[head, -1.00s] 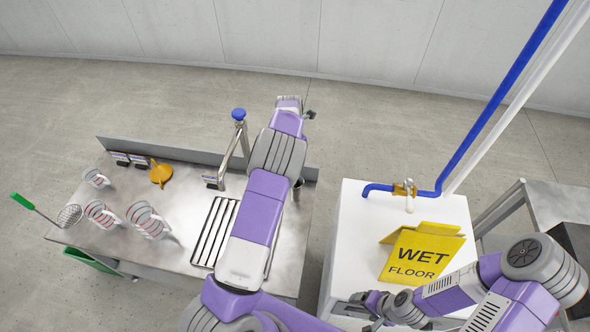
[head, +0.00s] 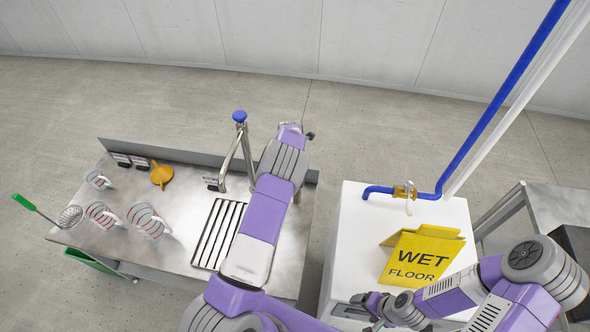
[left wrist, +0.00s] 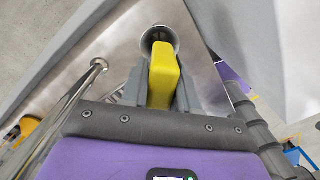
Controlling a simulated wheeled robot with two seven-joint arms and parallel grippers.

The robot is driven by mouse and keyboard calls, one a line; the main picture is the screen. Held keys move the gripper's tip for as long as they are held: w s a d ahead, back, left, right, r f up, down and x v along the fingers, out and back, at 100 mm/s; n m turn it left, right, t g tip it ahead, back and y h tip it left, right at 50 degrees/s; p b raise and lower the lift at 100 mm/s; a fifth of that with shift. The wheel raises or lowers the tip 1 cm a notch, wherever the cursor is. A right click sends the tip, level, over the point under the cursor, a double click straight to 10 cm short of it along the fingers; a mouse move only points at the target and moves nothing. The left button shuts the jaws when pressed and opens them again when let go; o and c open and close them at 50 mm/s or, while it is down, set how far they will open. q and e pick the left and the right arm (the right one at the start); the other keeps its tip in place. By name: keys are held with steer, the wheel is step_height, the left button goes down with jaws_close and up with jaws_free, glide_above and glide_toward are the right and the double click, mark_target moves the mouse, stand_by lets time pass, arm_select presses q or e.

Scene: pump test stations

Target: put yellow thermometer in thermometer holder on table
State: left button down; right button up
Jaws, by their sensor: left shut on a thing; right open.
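The yellow thermometer (left wrist: 162,78) is gripped between the fingers of my left gripper (left wrist: 160,88) in the left wrist view. Its far end overlaps the mouth of a round metal holder (left wrist: 174,36); I cannot tell whether the tip is inside or still above it. In the head view the holder (head: 298,190) shows only in part beside my left arm, on the right side of the metal table (head: 185,215). My left fingers and the thermometer are hidden there. My right gripper (head: 351,306) is open and empty by the front of the white cabinet.
A faucet (head: 238,140) stands at the table's back, left of my arm. Several striped mugs (head: 146,221), an orange item (head: 161,175) and a strainer (head: 70,216) lie farther left. A yellow wet-floor sign (head: 422,256) is on the white cabinet (head: 350,215).

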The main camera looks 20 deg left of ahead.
arm_select(q)
steer(key=c, duration=0.8)
jaws_free()
steer(key=shift+f, duration=0.15)
steer(key=shift+c, duration=0.2)
